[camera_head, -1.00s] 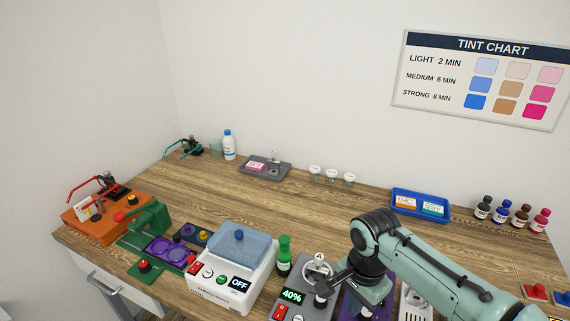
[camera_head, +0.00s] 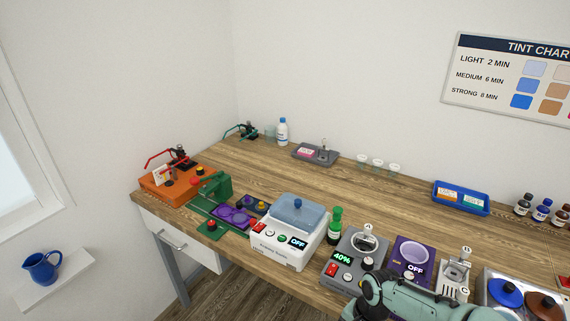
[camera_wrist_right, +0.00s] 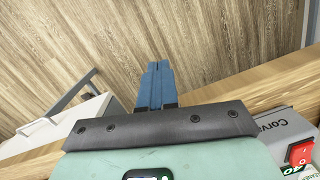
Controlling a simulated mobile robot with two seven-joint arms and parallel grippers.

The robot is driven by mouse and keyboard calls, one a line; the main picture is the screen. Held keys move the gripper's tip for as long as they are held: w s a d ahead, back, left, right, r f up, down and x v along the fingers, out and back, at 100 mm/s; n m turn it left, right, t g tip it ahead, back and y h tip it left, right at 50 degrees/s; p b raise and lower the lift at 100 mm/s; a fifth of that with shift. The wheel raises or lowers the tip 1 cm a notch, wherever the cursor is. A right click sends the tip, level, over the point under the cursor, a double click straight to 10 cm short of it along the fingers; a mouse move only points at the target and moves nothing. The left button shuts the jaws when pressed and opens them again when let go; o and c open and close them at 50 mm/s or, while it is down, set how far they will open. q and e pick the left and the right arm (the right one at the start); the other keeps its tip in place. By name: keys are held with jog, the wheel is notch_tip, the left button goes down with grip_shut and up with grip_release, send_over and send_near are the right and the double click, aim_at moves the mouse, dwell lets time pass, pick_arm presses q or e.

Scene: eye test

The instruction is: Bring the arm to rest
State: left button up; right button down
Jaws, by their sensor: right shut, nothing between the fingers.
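My right arm (camera_head: 420,302) shows in the head view at the bottom, right of the middle, in front of the table's front edge and low in the picture. Its fingertips are not visible there. In the right wrist view my right gripper (camera_wrist_right: 157,66) has its two blue fingers together with nothing between them. The fingers point past the table's front edge, with the wooden floor (camera_wrist_right: 215,35) behind them. My left gripper is in neither view.
Near the arm stand a grey device reading 40% (camera_head: 345,262), a purple device (camera_head: 398,268) and a tray with blue and brown lids (camera_head: 545,288). A white drawer (camera_head: 180,240) is under the table's left end. The table's middle (camera_head: 290,180) is clear.

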jog(key=s+a+f+n+y, duration=0.1)
jog(key=s+f, duration=0.3)
jog(key=f, duration=0.5)
jog(key=s+a+f+n+y, duration=0.15)
jog(key=s+f, duration=0.25)
jog(key=f, duration=0.5)
jog(key=s+a+f+n, duration=0.1)
jog(key=s+f+n, duration=0.1)
jog(key=s+f, duration=0.8)
jog(key=s+p, duration=0.1)
jog(key=s, duration=0.3)
jog(key=shift+s+a+f, duration=0.15)
jog(key=shift+s+f, duration=0.25)
jog(key=shift+n, duration=0.25)
